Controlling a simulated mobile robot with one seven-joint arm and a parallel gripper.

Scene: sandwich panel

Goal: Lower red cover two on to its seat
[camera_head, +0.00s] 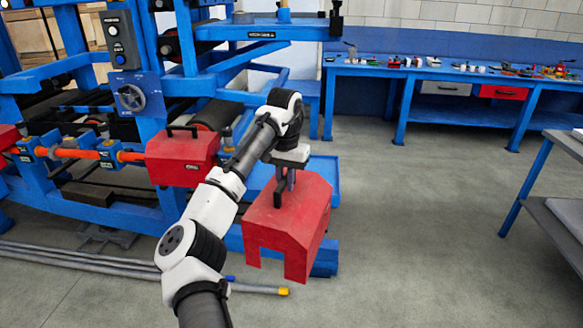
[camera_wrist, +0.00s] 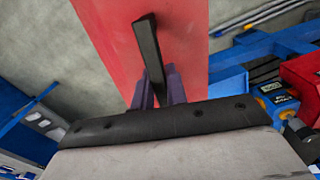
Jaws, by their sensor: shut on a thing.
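A red box-shaped cover (camera_head: 285,222) with a notch in its lower front edge hangs from my gripper in the head view; I take it to be red cover two, though no number on it can be read. My gripper (camera_head: 287,180) is above its top. In the wrist view my gripper (camera_wrist: 158,88) is shut on the cover's black bar handle (camera_wrist: 148,45), with the red top (camera_wrist: 190,25) beyond. The cover is in front of the blue machine frame's right end. Its seat cannot be made out; the cover and my arm hide part of the frame.
Another red cover (camera_head: 183,162) with a black handle sits on the blue machine, left of my arm. Grey poles (camera_head: 110,265) and a yellow-tipped rod (camera_head: 262,289) lie low in front.

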